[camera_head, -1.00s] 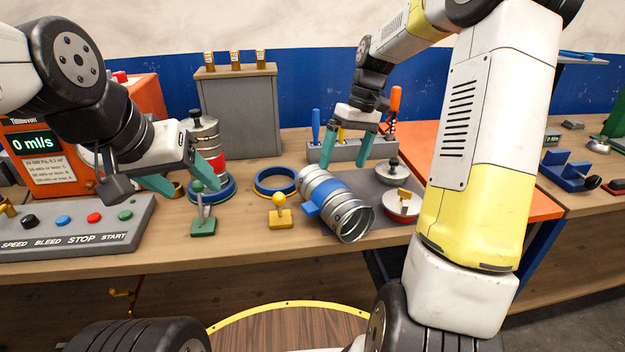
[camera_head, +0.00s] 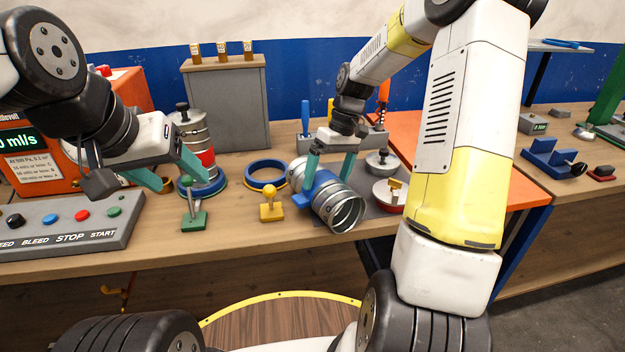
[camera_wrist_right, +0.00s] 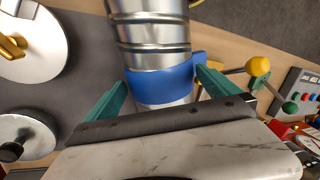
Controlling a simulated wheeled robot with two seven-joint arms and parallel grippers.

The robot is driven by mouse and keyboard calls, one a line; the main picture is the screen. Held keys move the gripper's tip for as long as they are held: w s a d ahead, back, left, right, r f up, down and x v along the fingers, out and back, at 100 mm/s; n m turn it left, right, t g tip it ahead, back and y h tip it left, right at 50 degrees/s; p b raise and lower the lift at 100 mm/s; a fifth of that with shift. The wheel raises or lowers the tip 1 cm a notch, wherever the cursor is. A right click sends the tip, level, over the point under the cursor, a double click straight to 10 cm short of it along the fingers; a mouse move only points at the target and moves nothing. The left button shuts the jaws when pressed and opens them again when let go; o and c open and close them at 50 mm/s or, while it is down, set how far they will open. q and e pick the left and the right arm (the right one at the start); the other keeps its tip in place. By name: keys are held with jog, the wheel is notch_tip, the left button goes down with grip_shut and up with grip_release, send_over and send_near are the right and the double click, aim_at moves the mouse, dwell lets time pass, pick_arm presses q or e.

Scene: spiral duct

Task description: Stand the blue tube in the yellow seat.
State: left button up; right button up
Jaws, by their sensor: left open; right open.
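The blue tube (camera_head: 338,208) is a ribbed metal duct with a blue band, lying on its side on the table with its open end toward me. Its band (camera_wrist_right: 165,82) shows in the right wrist view. My right gripper (camera_head: 331,178) is open, its green fingers on either side of the band; I cannot tell whether they touch it. An empty blue ring (camera_head: 265,181) lies left of the tube, with a yellow clamp (camera_head: 271,206) in front of it, apparently the yellow seat. My left gripper (camera_head: 187,184) is open and empty near the red-banded canister (camera_head: 196,136).
The red-banded canister stands in another ring, with a green clamp (camera_head: 193,208) before it. Two round lidded parts (camera_head: 388,194) sit right of the tube. A button panel (camera_head: 70,225) is at the front left, a grey tool rack (camera_head: 370,141) behind.

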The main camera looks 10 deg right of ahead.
aim_at(341, 201)
jog(key=shift+f, duration=0.25)
dwell(0.4)
jog(key=c, duration=1.4)
jog(key=shift+c, duration=0.2)
jog(key=shift+r, duration=0.15)
jog(key=shift+r, duration=0.2)
jog(key=r, duration=0.1)
jog(key=s+r, duration=0.1)
jog(key=r, duration=0.1)
jog(key=shift+r, duration=0.3)
jog(key=s, duration=0.5)
jog(key=s+r, duration=0.1)
jog(key=s, duration=0.9)
jog(key=shift+a+r, duration=0.15)
jog(key=shift+a, duration=0.15)
jog(key=shift+w, duration=0.1)
